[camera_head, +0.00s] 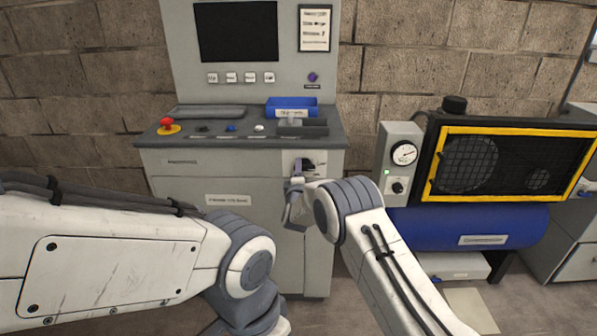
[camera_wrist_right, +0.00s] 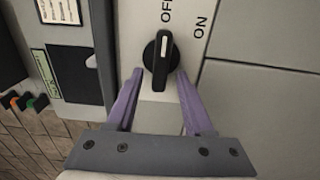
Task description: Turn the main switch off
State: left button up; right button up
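The main switch (camera_head: 308,165) is a black rotary knob on a pale plate at the right of the grey cabinet's front. In the right wrist view the knob (camera_wrist_right: 161,52) is upright, its white mark pointing up toward the word OFF; ON is printed to the right. My right gripper (camera_head: 298,187) is just below the switch in the head view. In the wrist view its purple fingers (camera_wrist_right: 159,75) are spread, one tip either side of the knob's lower part, with gaps visible; contact cannot be told. My left arm shows at the left, but its gripper does not.
The console top (camera_head: 215,140) above the switch holds a red emergency button (camera_head: 167,124), small buttons and a blue tray (camera_head: 292,105). A gauge box (camera_head: 398,158) and a yellow-framed compressor (camera_head: 512,165) stand to the right.

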jog(key=s, duration=1)
jog(key=shift+s, duration=0.25)
jog(key=shift+d, duration=0.1)
